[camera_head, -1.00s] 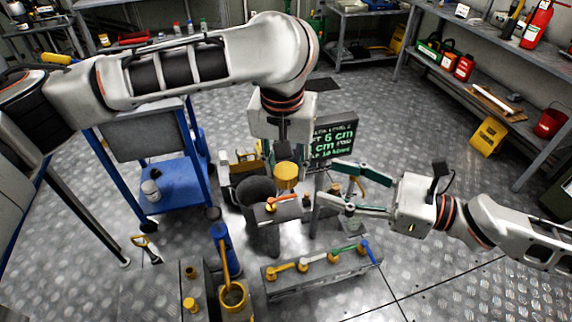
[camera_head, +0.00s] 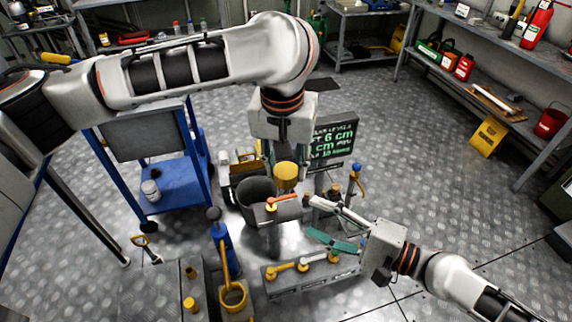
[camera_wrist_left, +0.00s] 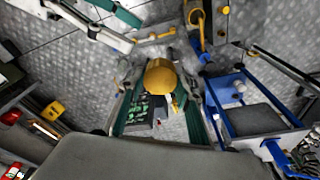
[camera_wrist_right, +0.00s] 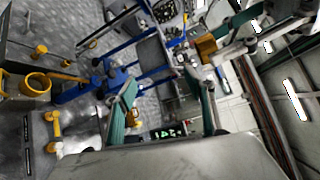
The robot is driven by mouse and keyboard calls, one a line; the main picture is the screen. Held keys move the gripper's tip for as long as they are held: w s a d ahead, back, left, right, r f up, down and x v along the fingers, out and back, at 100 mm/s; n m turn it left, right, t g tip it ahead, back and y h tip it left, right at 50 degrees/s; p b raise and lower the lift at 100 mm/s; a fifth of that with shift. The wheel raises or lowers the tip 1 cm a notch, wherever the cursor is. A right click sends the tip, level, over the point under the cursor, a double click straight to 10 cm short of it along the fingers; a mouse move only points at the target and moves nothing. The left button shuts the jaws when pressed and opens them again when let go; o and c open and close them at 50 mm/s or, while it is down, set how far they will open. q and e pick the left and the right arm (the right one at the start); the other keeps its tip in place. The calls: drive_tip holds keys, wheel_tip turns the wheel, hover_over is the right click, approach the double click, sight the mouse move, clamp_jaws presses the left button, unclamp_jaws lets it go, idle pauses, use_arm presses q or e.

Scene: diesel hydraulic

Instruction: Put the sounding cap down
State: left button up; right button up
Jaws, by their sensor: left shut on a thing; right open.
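The yellow round sounding cap (camera_head: 286,172) is between the fingers of my left gripper (camera_head: 285,160), above the floor and behind the orange-handled valve. In the left wrist view the cap (camera_wrist_left: 160,76) sits between the teal fingers, which are shut on it. The cap (camera_wrist_right: 205,47) also shows at upper right of centre in the right wrist view. My right gripper (camera_head: 312,218) is open and empty, to the right of the orange-handled valve and above the valve manifold. In the right wrist view its teal fingers (camera_wrist_right: 165,105) are spread apart.
A dark bucket (camera_head: 250,205) stands beside the orange-handled valve (camera_head: 284,199). A manifold (camera_head: 310,279) with several handles is in front. A yellow funnel (camera_head: 233,297) is at its left. A display (camera_head: 335,140) stands behind. A blue cart (camera_head: 175,184) is at left.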

drive_tip(key=s+d+f+n+h, duration=0.3)
drive_tip(key=f+n, duration=0.1)
drive_tip(key=f, duration=0.4)
drive_tip(key=s+d+f+n+h, duration=0.3)
drive_tip(key=d+f+n+h, duration=0.1)
drive_tip(key=f, duration=0.4)
drive_tip(key=s+d+f+n+h, duration=0.3)
drive_tip(key=f+n, duration=0.3)
drive_tip(key=f, duration=0.3)
drive_tip(key=shift+s+d+t+h, duration=0.2)
drive_tip(key=shift+d+t+h, duration=0.2)
drive_tip(key=shift+h, duration=0.3)
drive_tip(key=shift+f, duration=0.15)
